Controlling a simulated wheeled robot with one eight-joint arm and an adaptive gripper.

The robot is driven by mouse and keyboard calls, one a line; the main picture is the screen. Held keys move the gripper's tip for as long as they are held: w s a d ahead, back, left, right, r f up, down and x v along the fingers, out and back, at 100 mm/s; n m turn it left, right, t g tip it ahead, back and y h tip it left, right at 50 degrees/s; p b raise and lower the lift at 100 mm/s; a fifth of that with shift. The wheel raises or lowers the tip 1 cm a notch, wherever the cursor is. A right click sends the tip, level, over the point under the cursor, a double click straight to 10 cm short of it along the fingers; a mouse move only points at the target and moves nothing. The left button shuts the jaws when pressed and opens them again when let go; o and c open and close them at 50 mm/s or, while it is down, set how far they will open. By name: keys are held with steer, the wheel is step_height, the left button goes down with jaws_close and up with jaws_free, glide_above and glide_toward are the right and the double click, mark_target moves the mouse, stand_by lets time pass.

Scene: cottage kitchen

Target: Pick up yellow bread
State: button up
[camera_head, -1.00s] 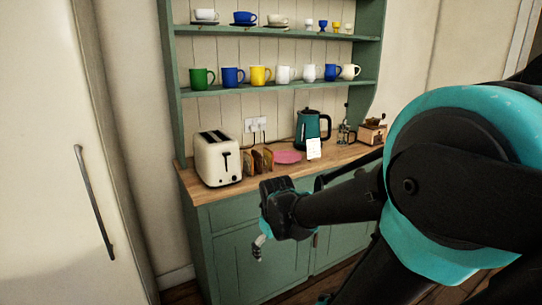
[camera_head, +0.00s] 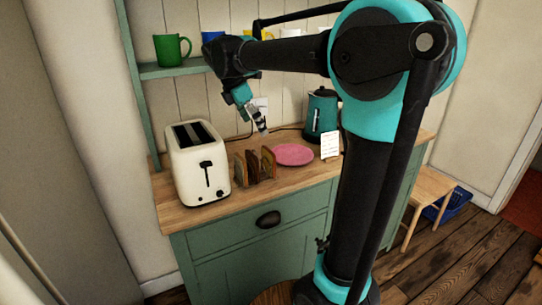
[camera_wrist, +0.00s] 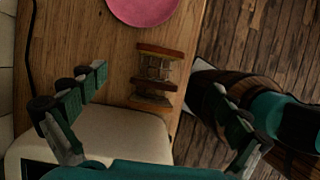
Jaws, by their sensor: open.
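Several upright bread slices stand in a small rack on the wooden counter, right of the toaster. In the head view, a tan slice (camera_head: 240,168) is on the left, a dark brown slice (camera_head: 252,167) is in the middle and another tan-brown slice (camera_head: 268,162) is on the right. I cannot tell clearly which is yellow. In the wrist view the rack (camera_wrist: 156,70) shows from above between the spread fingers, with brown slices edge-on. My gripper (camera_head: 259,122) is open and empty, pointing down above the rack, apart from the bread.
A cream toaster (camera_head: 198,165) stands close left of the rack. A pink plate (camera_head: 293,154), a white card (camera_head: 330,145) and a teal kettle (camera_head: 321,115) are to the right. A shelf with mugs, including a green mug (camera_head: 172,49), is above. The counter's front edge is near.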

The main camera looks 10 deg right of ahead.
mark_target(267, 150)
steer(key=x, duration=1.1)
steer(key=shift+d+f, duration=0.2)
steer(key=shift+f, duration=0.15)
steer(key=shift+x, duration=2.7)
steer(key=shift+s+a, duration=0.1)
steer(key=shift+a, duration=0.05)
steer(key=c, duration=0.7)
